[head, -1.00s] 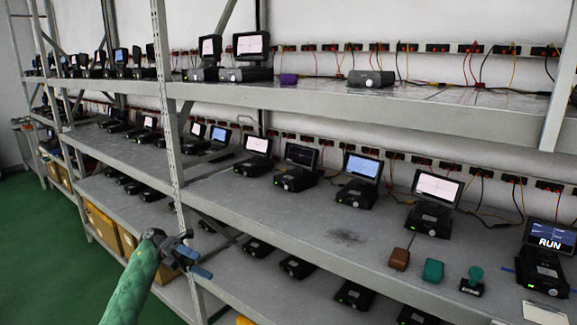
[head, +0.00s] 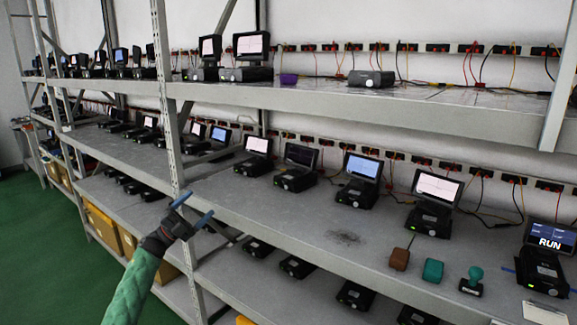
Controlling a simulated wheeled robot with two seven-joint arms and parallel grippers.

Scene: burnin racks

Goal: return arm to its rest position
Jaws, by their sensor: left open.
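My left gripper (head: 192,211) is at the lower left of the head view, at the end of my green-sleeved arm. Its two blue fingers are spread apart with nothing between them. It is in front of the rack, near the upright post and the front edge of the middle shelf (head: 350,248). It appears clear of the devices. My right gripper is out of view.
Several black devices with screens stand on the shelves, one showing RUN (head: 549,243). A brown block (head: 399,259), a teal block (head: 433,271) and a teal-handled stamp (head: 474,280) are near the middle shelf's front edge. Green floor (head: 45,250) is open at left.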

